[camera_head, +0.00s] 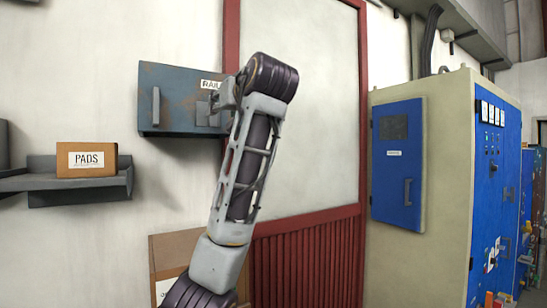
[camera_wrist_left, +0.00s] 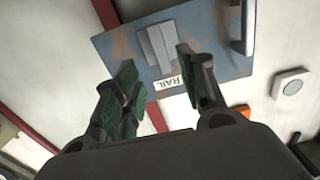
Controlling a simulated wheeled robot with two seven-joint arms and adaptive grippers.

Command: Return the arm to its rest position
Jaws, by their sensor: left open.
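My left arm (camera_head: 245,165) rises from the bottom of the head view, bent at a dark joint in front of the wall. Its upper end is beside a blue-grey, rust-marked wall box (camera_head: 175,95) labelled RAIL. My left gripper (camera_wrist_left: 160,82) is open and empty in the left wrist view, its two green-padded fingers spread apart. The box (camera_wrist_left: 210,30) lies ahead of the fingers, with a grey raised plate (camera_wrist_left: 158,48) and the RAIL label (camera_wrist_left: 170,83) between them. I cannot tell the exact gap to the box. My right gripper is not in view.
A grey shelf (camera_head: 80,186) at left holds a PADS carton (camera_head: 87,160). A cardboard box (camera_head: 170,252) stands low behind my arm. A red-framed panel (camera_head: 310,130) is behind it, and a beige and blue electrical cabinet (camera_head: 440,220) stands at right.

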